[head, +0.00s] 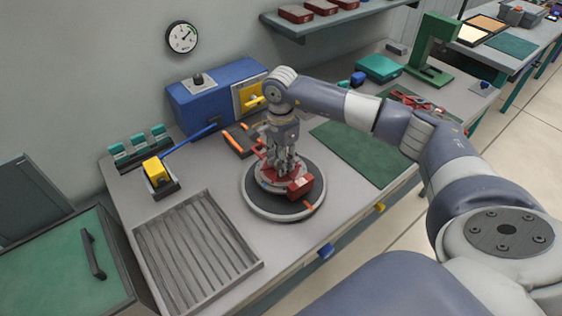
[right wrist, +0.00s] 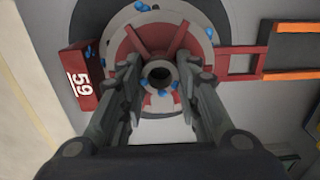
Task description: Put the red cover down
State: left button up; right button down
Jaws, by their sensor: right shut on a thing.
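The red cover (right wrist: 178,38) is a round red piece with spokes and a grey central hub, lying over a pale ring with blue spots. My right gripper (head: 283,168) points straight down over the round dark turntable (head: 257,207) on the bench. In the right wrist view its fingers (right wrist: 158,76) are shut on the cover's hub, one on each side. My left gripper is not in view.
An orange-edged dark holder (head: 240,140) lies close behind the turntable. A blue machine (head: 205,105) stands at the back. A ribbed grey tray (head: 195,245) is at the front left, a yellow-topped item (head: 156,172) beyond it. A green mat (head: 355,150) lies to the right.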

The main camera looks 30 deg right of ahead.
jog(key=shift+f+p, duration=0.35)
jog(key=shift+f, duration=0.35)
jog(key=shift+w+f, duration=0.1)
jog(key=shift+f, duration=0.1)
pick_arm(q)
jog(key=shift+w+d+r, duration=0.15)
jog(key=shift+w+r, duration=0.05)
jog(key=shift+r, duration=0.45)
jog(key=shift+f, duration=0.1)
pick_arm(e)
jog(key=shift+f+b, duration=0.2)
jog(key=shift+b, duration=0.1)
jog(key=c, duration=1.2)
grip_release()
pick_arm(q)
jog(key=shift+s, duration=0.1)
